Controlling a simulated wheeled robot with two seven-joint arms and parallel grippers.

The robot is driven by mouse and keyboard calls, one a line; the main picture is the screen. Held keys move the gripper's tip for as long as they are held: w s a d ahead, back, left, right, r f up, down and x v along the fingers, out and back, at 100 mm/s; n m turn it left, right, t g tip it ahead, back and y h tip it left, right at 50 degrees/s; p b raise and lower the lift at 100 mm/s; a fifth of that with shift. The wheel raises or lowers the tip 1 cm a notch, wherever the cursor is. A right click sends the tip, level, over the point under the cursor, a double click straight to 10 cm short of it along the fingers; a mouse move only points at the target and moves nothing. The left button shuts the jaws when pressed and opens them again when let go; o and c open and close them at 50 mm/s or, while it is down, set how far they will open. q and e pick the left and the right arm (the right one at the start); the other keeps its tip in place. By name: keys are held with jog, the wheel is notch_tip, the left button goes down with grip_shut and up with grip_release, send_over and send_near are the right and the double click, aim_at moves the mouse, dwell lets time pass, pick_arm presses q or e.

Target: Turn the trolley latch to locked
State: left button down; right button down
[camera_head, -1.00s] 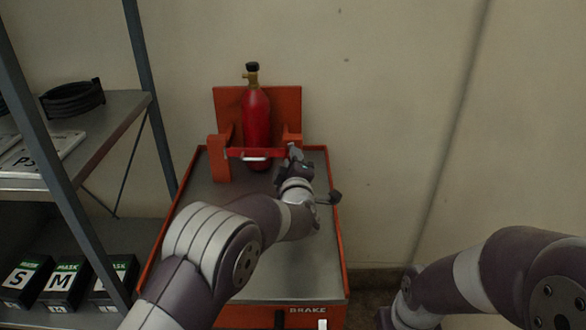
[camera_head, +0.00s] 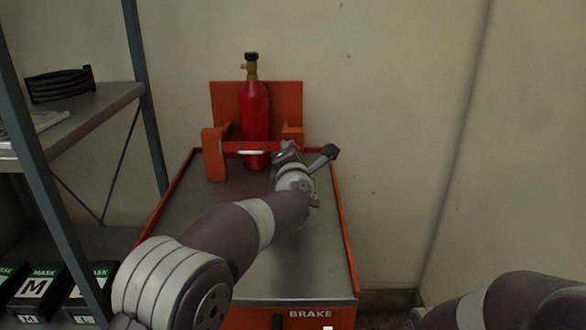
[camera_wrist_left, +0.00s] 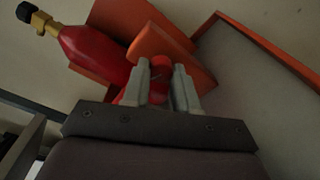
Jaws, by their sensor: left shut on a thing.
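A red oxygen cylinder (camera_head: 256,115) with a brass valve and black cap stands upright in the orange bracket (camera_head: 214,152) on the trolley (camera_head: 240,250). A red bar (camera_head: 245,147) with a pale strip crosses the cylinder's front. My left gripper (camera_head: 287,150) is at the bar's right end, partly hiding it. In the left wrist view, the left gripper (camera_wrist_left: 160,75) is shut on a small red part, the trolley latch (camera_wrist_left: 158,84), before an orange bracket post (camera_wrist_left: 160,45). The fingers hide most of the latch, so its exact angle is unclear. My right gripper is out of view.
The trolley has a raised orange rim and a BRAKE label (camera_head: 310,314). Its deck is otherwise clear.

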pick_arm(q)
jog(key=n+b, duration=0.2)
jog(key=shift+f+n, duration=0.25)
jog(key=shift+n, duration=0.15)
jog(key=shift+r+n+b, duration=0.1)
jog(key=shift+n+b, duration=0.6)
jog(key=shift+b, duration=0.05)
jog(key=c, duration=0.9)
grip_release()
jog(key=shift+r, duration=0.1)
